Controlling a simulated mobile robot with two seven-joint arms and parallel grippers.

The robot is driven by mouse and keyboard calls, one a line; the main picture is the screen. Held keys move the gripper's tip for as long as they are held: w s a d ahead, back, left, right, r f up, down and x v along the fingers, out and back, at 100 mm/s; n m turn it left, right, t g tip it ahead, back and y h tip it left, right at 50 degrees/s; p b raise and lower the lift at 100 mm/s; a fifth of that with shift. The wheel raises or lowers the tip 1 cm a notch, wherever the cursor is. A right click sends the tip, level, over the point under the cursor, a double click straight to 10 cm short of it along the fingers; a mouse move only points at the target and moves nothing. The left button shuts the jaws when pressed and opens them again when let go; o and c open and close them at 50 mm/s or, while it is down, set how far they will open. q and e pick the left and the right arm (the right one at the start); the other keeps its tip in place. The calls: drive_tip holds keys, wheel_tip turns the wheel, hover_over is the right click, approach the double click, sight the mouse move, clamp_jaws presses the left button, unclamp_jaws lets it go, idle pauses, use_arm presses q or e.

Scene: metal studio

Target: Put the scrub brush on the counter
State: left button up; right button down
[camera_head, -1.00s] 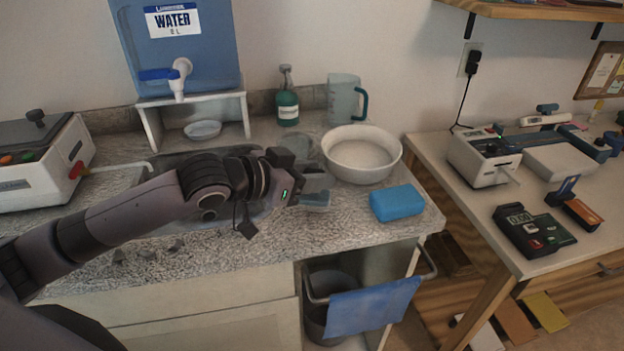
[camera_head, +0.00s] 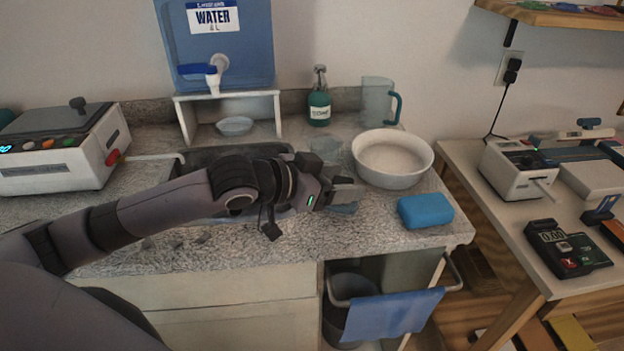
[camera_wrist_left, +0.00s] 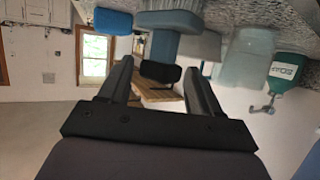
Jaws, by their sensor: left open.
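A grey-blue object with a dark end, apparently the scrub brush (camera_wrist_left: 172,22), shows in the left wrist view ahead of my left gripper (camera_wrist_left: 160,72). Its dark end lies between the two fingertips in the picture; I cannot tell whether they touch it. In the head view my left gripper (camera_head: 352,190) is low over the speckled counter (camera_head: 285,250), just right of the sink. A bit of the brush (camera_head: 343,209) shows below the fingers; the rest is hidden. The gripper is open. My right gripper is not in view.
A white bowl (camera_head: 392,160) and a blue sponge (camera_head: 426,211) lie right of the gripper. A clear cup (camera_head: 331,149), a green bottle (camera_head: 319,104) and a jug (camera_head: 377,103) stand behind it. A blue cloth (camera_head: 392,313) hangs below the counter edge.

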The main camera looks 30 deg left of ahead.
use_arm(q)
drive_tip(key=b+v, duration=0.1)
drive_tip(key=v, duration=1)
drive_tip(key=shift+s, duration=0.2)
drive_tip(key=shift+r, duration=0.1)
drive_tip(key=shift+a, duration=0.1)
